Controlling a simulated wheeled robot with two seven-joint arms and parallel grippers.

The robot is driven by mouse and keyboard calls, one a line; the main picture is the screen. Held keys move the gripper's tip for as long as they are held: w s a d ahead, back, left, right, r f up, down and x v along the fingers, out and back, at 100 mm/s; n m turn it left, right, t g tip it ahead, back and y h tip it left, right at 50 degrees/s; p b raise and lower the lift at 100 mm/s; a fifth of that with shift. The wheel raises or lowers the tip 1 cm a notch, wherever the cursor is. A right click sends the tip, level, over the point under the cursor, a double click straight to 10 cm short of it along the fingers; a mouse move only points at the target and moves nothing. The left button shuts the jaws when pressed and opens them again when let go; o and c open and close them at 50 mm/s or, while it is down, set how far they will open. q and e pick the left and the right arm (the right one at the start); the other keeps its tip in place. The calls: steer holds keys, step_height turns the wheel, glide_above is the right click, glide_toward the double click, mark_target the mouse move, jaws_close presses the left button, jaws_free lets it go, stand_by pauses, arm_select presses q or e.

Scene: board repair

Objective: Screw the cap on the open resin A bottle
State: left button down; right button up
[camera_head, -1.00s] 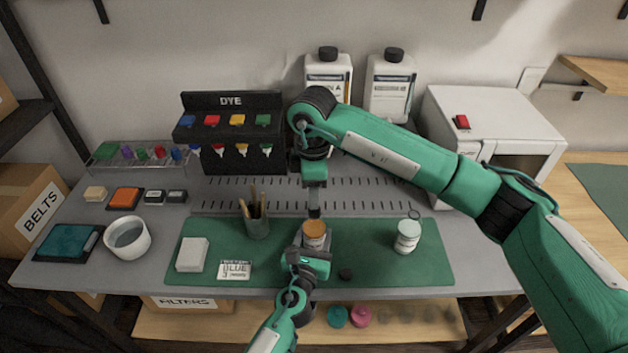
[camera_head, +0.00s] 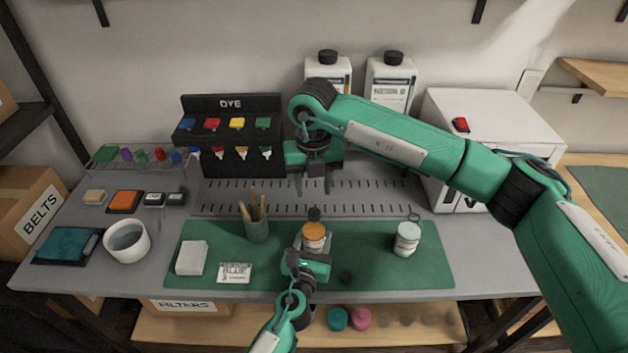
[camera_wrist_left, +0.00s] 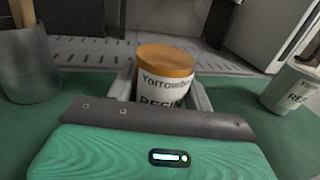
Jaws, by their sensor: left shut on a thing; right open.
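My left gripper (camera_head: 312,250) is shut around a small white jar (camera_wrist_left: 165,98) with an orange top (camera_head: 315,231) on the green mat. A small dark disc (camera_head: 345,277) lies on the mat right of the left gripper. Another white resin jar (camera_head: 407,238) with a pale top stands at right.
Two white jugs with black caps stand at the back, the left one (camera_head: 328,72) partly behind my right arm, the other (camera_head: 391,82) labelled B. The mat (camera_head: 375,265) has free room.

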mark_target(314, 212)
steer(key=n, duration=0.3)
steer(key=shift+r, duration=0.2)
steer(key=n, duration=0.4)
steer(key=shift+r+n, duration=0.2)
steer(key=shift+n, duration=0.1)
steer(key=shift+f, duration=0.1)
steer(key=shift+f, duration=3.9)
jaws_close()
